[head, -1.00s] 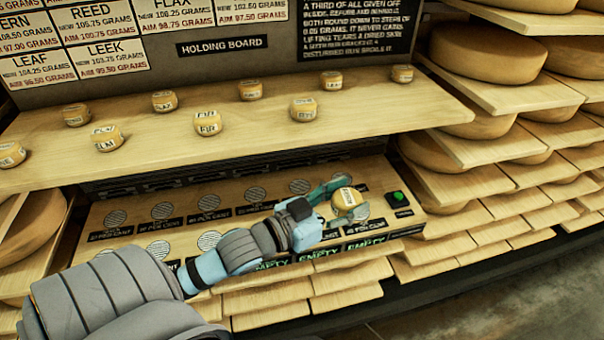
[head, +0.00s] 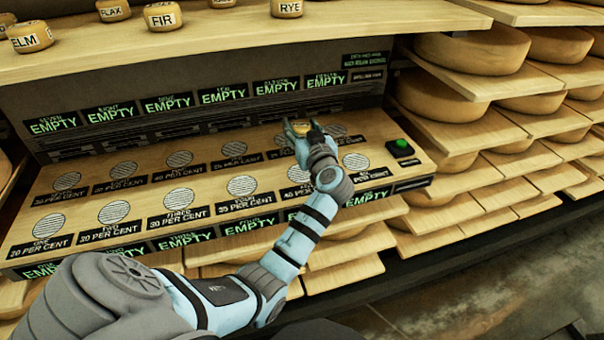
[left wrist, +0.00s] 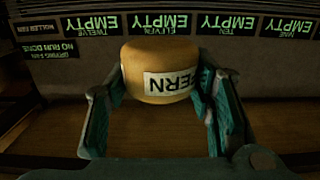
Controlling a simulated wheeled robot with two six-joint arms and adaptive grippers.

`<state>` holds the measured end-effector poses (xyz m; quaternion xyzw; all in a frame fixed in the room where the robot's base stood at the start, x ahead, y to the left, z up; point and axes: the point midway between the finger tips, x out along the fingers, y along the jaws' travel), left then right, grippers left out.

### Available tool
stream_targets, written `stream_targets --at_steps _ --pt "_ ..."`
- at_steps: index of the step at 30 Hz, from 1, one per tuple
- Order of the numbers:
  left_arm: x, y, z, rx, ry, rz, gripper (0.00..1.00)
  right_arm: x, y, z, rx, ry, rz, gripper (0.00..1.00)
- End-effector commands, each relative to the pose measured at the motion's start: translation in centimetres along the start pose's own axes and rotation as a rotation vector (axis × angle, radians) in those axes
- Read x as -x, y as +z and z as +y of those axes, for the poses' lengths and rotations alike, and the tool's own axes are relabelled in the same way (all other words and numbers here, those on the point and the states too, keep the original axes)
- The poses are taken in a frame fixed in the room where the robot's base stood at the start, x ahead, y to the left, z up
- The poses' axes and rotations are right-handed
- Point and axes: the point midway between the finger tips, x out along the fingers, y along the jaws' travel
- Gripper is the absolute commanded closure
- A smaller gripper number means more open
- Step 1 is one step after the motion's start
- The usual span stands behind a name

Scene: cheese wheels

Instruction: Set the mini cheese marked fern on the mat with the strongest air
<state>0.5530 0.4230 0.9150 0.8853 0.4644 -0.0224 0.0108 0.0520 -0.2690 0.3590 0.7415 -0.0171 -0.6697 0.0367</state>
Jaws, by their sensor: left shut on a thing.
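The mini cheese marked fern (left wrist: 150,58) is a small yellow drum with a white label, upside down in the left wrist view. My left gripper (head: 299,129) is shut on its sides, over the back row of the mat board near its right end. In the head view the cheese (head: 300,127) is small between the fingers. Round striped mats lie in two rows, such as mat one (head: 47,225), mat four (head: 241,186) and mat six (head: 355,161). Per cent labels stand before them; some are blurred or covered by my arm. Whether the cheese touches a mat cannot be told.
Green EMPTY signs (head: 168,102) line the back panel and the board's front edge. A green button (head: 402,144) sits at the board's right end. A shelf above holds other mini cheeses, such as fir (head: 162,15). Large cheese wheels (head: 472,60) fill racks at right.

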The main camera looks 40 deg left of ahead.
Motion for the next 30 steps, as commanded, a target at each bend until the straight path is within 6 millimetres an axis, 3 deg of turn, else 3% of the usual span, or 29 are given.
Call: stream_targets --at_steps 1,4,14,25,26,29,30 --pt "-0.1 2.6 0.0 -0.005 0.000 -0.003 0.82 -1.1 0.1 -0.1 0.000 0.000 0.000 0.60" --pt "-0.3 5.8 0.0 -0.003 0.001 -0.002 0.82 -2.0 0.2 -0.1 0.000 0.000 -0.001 0.60" --pt "-0.6 11.6 0.0 -0.002 0.002 0.000 0.82 -3.9 0.4 -0.1 0.007 0.003 0.000 0.60" --pt "-0.6 12.3 0.1 0.001 0.003 0.001 0.82 -4.2 0.1 1.1 0.016 0.019 0.005 0.60" --pt "-0.6 12.3 0.1 0.001 0.003 0.000 0.47 -4.1 0.1 1.0 0.016 0.019 0.006 0.60" --pt "-0.6 12.2 0.0 0.001 0.003 0.001 0.32 -4.0 0.1 0.9 0.015 0.017 0.007 0.60" --pt "-0.6 12.2 0.1 0.001 0.003 0.001 0.32 -4.0 0.0 0.8 0.015 0.016 0.007 0.60"
